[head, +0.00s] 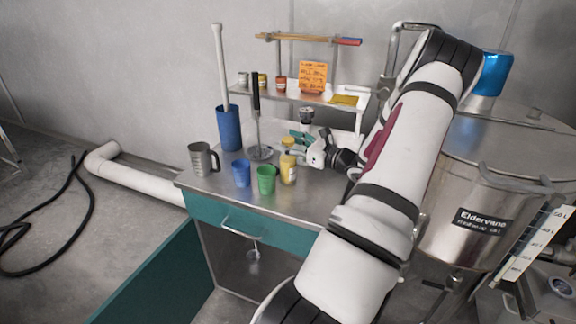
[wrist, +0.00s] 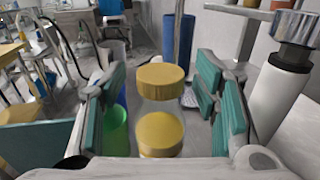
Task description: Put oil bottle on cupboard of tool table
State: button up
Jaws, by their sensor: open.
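A clear bottle with a yellow lid (wrist: 163,76) and a yellow lower part stands upright on the tool table; it looks like the oil bottle. My gripper (head: 297,143) is open at the bottle's upper part. In the wrist view its teal-padded fingers are on either side of the bottle, with gaps visible. The tool table (head: 222,182) has a teal drawer front and a raised shelf (head: 284,96) at the back. My arm hides the table's right side.
A green cup (head: 266,180), blue cup (head: 241,173) and metal mug (head: 202,158) stand left of the bottle. Behind are a tall blue container (head: 228,127) and an upright black-handled tool (head: 256,110). Small jars and an orange sign (head: 313,76) occupy the shelf. A steel vessel (head: 470,195) stands right.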

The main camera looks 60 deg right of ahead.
jog(key=shift+w+d, duration=0.1)
jog(key=shift+w, duration=0.4)
grip_shut()
jog(key=shift+r, duration=0.1)
